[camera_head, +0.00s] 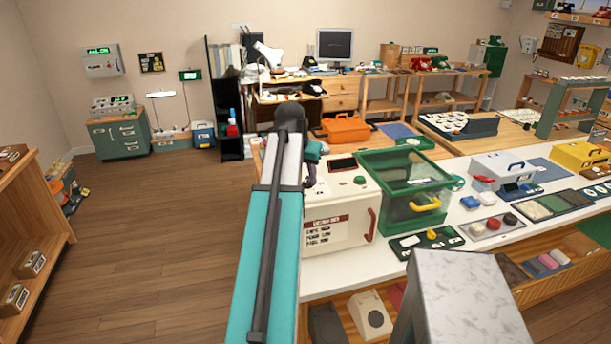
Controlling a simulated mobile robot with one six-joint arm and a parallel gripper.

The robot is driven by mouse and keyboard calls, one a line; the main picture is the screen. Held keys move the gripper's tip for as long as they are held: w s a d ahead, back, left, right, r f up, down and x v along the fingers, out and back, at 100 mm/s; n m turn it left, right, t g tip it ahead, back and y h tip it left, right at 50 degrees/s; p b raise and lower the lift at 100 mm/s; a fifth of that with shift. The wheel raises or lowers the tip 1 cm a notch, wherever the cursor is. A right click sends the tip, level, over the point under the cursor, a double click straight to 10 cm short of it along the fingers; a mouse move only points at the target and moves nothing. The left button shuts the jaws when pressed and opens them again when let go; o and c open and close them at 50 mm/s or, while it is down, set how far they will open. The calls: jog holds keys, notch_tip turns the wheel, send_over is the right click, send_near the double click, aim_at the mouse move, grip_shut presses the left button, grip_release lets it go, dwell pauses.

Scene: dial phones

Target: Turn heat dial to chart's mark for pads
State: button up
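A white oven-like box (340,195) with a red handle stands at the left end of the white counter. A small printed chart (326,231) with a dark red heading is on its front; its lines are too small to read. A round green knob (360,180) sits at the box's top edge; I cannot tell whether it is the heat dial, and no pointer or mark can be made out. My teal and black arm rises in front of the box's left side. My gripper's fingers do not show.
A green clear-sided bin (405,187) with a yellow handle stands right of the box. A tray with round knobs (492,226) and several small cases cover the white counter (455,260). A grey slab blocks the lower right foreground. The wooden floor (150,240) at left is clear.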

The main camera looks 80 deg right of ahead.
grip_shut()
jog(key=shift+s+n, duration=0.1)
jog(key=shift+n, duration=0.2)
jog(key=shift+n+t+p, duration=0.3)
jog(key=shift+n+t, duration=0.1)
jog(key=shift+n, duration=0.3)
grip_release()
jog(key=shift+r, duration=0.1)
